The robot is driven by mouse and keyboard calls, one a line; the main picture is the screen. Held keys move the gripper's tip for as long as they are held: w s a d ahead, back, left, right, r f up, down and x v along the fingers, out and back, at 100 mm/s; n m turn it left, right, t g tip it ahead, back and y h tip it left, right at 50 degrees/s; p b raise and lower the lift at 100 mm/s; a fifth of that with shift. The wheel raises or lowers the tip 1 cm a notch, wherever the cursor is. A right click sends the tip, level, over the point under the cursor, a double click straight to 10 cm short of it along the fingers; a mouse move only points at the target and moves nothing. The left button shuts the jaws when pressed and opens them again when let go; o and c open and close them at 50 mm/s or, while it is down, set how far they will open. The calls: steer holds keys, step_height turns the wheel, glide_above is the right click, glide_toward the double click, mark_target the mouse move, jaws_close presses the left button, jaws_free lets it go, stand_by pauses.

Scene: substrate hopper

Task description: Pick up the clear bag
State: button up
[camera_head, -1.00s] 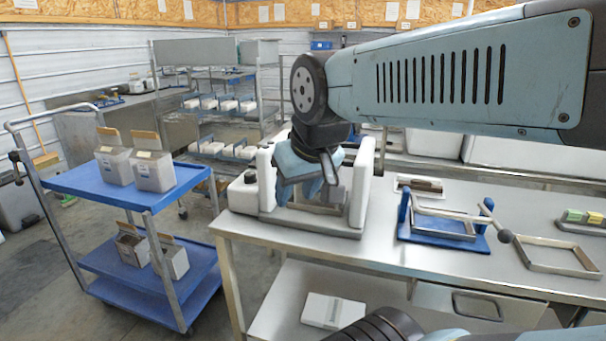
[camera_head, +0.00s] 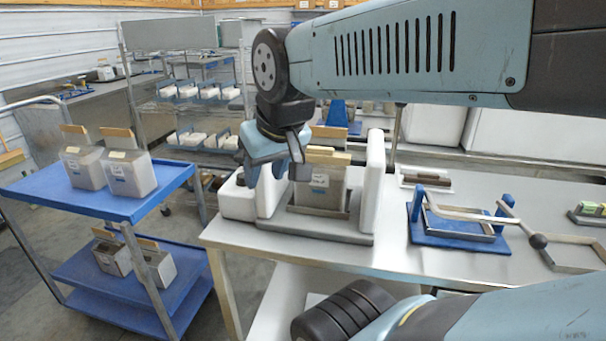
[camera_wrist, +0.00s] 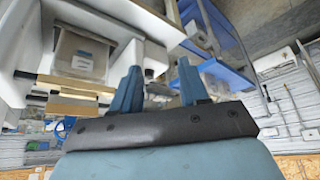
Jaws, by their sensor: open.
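A clear bag (camera_head: 322,190) with a white label and a tan folded top stands upright in a metal holder (camera_head: 320,227) between two white blocks on the steel table. The bag also shows in the wrist view (camera_wrist: 82,56), upper left, with its label and tan strips. My gripper (camera_head: 276,172) is open and empty, just left of the bag's upper part in the head view. In the wrist view its two blue fingers (camera_wrist: 158,88) are apart, with the bag to their left and nothing between them.
A blue trolley (camera_head: 110,196) at the left carries two similar bags on top and two below. A blue frame with a lever (camera_head: 458,233) stands to the right on the table. A white block (camera_head: 375,190) stands close by the bag's right side.

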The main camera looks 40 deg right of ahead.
steer(key=shift+a, duration=0.1)
step_height(320, 180, up, 7)
steer(key=m+g, duration=0.6)
steer(key=m, duration=2.2)
glide_above(323, 131)
steer(key=f, duration=1.3)
steer(key=shift+w+d, duration=0.25)
